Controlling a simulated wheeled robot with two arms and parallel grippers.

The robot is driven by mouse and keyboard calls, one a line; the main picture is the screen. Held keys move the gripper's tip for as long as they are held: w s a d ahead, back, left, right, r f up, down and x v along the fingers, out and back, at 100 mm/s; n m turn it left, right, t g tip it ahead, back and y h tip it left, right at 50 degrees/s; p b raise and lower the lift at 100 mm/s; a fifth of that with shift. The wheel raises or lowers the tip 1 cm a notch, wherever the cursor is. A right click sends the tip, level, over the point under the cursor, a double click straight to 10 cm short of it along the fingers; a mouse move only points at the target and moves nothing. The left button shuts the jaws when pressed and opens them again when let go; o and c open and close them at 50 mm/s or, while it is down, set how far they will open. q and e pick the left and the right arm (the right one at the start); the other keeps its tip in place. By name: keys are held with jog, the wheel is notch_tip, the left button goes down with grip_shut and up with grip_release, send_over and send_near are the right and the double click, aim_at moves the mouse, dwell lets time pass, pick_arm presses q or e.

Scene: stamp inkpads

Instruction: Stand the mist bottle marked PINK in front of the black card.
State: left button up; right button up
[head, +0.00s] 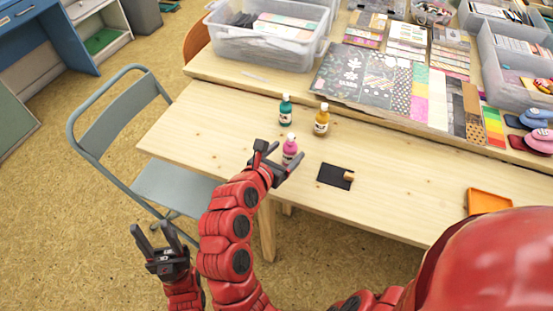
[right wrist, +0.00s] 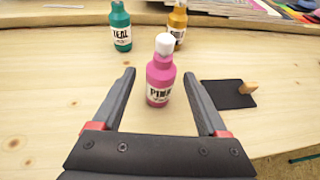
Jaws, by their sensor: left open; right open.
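The pink mist bottle (head: 290,148) with a white cap stands upright on the wooden table; its PINK label faces the right wrist view (right wrist: 160,82). My right gripper (head: 279,155) is open, its fingers one on each side of the bottle with gaps showing in the right wrist view (right wrist: 159,74). The black card (head: 331,174) lies flat to the right of the bottle, with a small wooden piece at its right edge; it also shows in the right wrist view (right wrist: 226,97). My left gripper (head: 152,228) is open and empty, off the table beside the chair.
A teal bottle (head: 285,110) and an amber bottle (head: 321,119) stand behind the pink one. Patterned papers (head: 370,80) and a clear bin (head: 265,48) lie further back. An orange tray (head: 488,200) is at the right.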

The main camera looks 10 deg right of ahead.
jog(key=v, duration=0.6)
jog(key=shift+s+a+r, duration=0.1)
jog(key=shift+s, duration=0.1)
